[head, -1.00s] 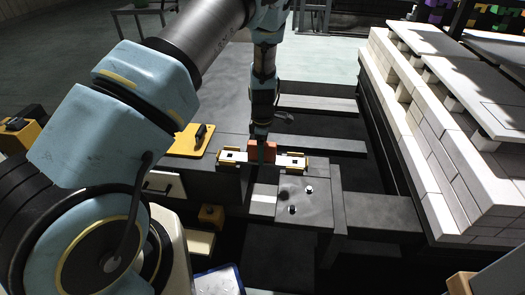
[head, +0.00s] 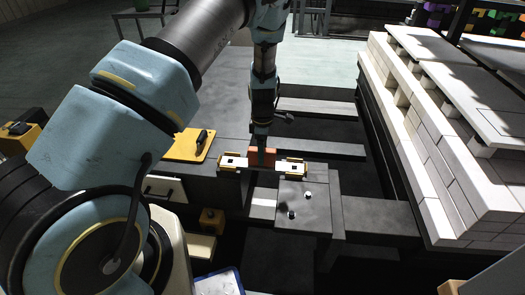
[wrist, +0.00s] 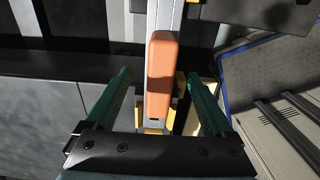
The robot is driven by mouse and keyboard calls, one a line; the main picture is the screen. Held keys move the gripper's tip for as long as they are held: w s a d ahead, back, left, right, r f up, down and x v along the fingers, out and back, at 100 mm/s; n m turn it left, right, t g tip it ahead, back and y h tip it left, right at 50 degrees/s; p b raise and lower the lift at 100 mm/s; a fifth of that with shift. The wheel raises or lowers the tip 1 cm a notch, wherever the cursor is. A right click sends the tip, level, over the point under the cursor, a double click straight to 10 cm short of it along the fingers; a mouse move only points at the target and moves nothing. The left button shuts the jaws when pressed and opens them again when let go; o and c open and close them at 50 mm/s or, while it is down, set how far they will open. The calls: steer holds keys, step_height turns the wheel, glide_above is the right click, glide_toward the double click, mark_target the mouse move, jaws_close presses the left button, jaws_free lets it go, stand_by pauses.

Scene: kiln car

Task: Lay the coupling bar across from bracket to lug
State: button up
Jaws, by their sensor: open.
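The coupling bar (head: 280,166) is long and pale with yellow fittings at both ends and an orange upright grip (wrist: 160,75) in its middle. In the head view it spans the gap from the dark cabinet on the left to the grey block on the right. Its left end is at a yellow-edged bracket (head: 232,161), its right end at a yellow-edged lug (head: 296,168); exact seating is too small to tell. My gripper (wrist: 156,72) is open, its green fingers on either side of the orange grip, with visible gaps. In the head view my gripper (head: 262,150) is above the bar's middle.
The grey block (head: 310,215) has small bolts on top. A yellow plate with a black handle (head: 188,146) lies on the dark surface left of the bar. Pale stacked bricks (head: 440,150) stand along the right. A blue-edged tray (head: 218,282) is at the bottom.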

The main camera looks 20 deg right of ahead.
steer(key=shift+r+p, duration=0.5)
steer(key=shift+r, duration=0.15)
steer(key=shift+r, duration=0.1)
step_height(320, 180, up, 11)
stand_by(0.5)
stand_by(0.9)
steer(key=s+a+r+m+p, duration=0.2)
steer(key=a+r+m+p, duration=0.2)
steer(key=a+r, duration=0.7)
steer(key=s+a+r+m+p, duration=0.2)
steer(key=a+r+m+p, duration=0.2)
steer(key=a+r, duration=0.7)
steer(key=s+a+r+m+t+p, duration=0.1)
steer(key=s+a+r+m, duration=0.3)
steer(key=a, duration=0.5)
steer(key=s+m+p, duration=0.1)
steer(key=s, duration=0.1)
steer(key=shift+s+a+t, duration=0.3)
